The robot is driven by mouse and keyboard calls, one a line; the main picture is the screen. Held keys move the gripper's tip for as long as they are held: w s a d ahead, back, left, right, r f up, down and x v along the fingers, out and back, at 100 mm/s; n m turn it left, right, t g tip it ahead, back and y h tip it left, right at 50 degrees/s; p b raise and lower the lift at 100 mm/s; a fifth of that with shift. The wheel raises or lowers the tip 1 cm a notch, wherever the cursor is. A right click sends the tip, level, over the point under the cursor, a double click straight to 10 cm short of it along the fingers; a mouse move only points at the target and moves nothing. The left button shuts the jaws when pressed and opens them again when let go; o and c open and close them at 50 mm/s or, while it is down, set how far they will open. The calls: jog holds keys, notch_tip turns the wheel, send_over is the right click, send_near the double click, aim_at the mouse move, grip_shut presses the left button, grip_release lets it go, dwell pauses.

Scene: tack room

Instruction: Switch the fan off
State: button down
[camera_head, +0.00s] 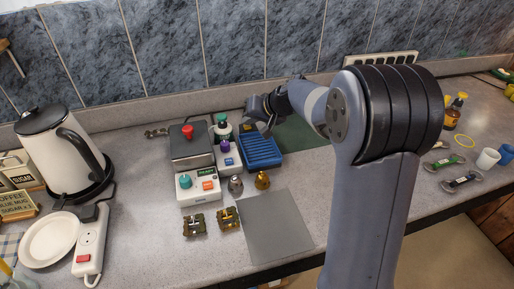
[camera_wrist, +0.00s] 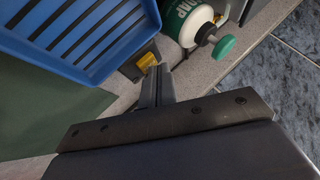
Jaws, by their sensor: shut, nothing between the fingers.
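No fan can be made out for certain in either view. My gripper (camera_head: 264,124) is behind the blue slatted tray (camera_head: 262,150), near the wall. In the wrist view my gripper (camera_wrist: 158,72) is shut and empty. Its tips are close to a small yellow piece on a dark block (camera_wrist: 146,61), between the tray and the soap bottle (camera_wrist: 190,20); I cannot tell whether they touch. A white box with a teal knob and orange button (camera_head: 198,187) and a white box with a purple knob (camera_head: 228,158) stand left of the tray.
A grey box with a red knob (camera_head: 191,147) stands behind the teal-knob box. A kettle (camera_head: 52,150), a plate (camera_head: 49,239) and a power strip (camera_head: 91,243) are at left. Two small metal bells and two brass-coloured pieces lie before the boxes. A grey mat (camera_head: 275,228) is bare.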

aim_at(250, 127)
jog(key=shift+r, duration=0.55)
notch_tip(250, 127, up, 6)
jog(key=p, duration=0.3)
jog(key=shift+p, duration=0.35)
jog(key=c, duration=2.1)
grip_release()
